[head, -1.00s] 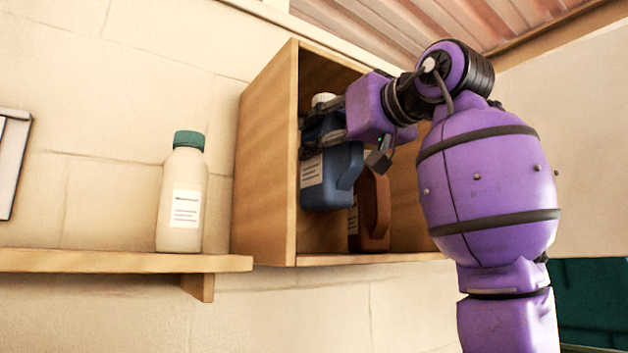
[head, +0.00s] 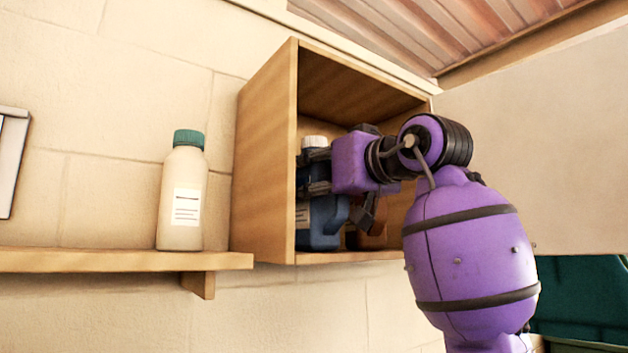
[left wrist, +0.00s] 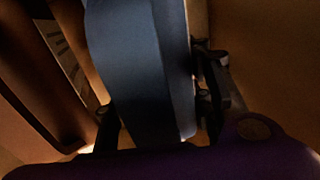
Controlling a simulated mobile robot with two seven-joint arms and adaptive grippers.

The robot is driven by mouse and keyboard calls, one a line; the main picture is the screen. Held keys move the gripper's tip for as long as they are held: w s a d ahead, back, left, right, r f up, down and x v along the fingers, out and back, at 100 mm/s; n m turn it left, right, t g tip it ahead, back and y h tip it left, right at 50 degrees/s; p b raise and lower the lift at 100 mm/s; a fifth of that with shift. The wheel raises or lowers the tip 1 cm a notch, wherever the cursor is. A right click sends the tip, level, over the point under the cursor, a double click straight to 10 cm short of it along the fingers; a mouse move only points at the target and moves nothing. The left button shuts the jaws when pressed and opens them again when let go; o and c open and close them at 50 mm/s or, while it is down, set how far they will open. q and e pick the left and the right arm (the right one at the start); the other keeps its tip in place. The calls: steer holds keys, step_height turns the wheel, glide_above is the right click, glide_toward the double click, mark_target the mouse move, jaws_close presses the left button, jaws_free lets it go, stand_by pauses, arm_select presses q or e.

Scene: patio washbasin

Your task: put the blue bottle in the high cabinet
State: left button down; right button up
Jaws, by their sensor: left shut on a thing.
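The blue bottle (head: 322,222) has a white cap and a pale label. It is upright inside the open high cabinet (head: 262,165), by its left wall and low over the cabinet floor; I cannot tell if its base touches. My left gripper (head: 315,172) is shut around the bottle's upper part and hides some of it. In the left wrist view the blue bottle (left wrist: 140,70) fills the middle between the fingers of my left gripper (left wrist: 157,112). My right gripper is not in view.
A brown jug (head: 370,238) stands in the cabinet, partly hidden behind my gripper; it also shows in the left wrist view (left wrist: 30,85). A white bottle with a green cap (head: 181,195) stands on the wooden shelf (head: 110,261) to the left. The cabinet's upper space is clear.

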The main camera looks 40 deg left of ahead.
arm_select(q)
steer(key=shift+s+r, duration=0.1)
steer(key=shift+s, duration=0.1)
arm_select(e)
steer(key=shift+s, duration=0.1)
arm_select(q)
steer(key=c, duration=0.9)
jaws_free()
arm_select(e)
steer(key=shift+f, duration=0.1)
arm_select(q)
steer(key=shift+d, duration=0.4)
steer(key=b+v, duration=0.1)
steer(key=v, duration=1)
steer(key=shift+d+b, duration=0.15)
steer(key=shift+b, duration=0.2)
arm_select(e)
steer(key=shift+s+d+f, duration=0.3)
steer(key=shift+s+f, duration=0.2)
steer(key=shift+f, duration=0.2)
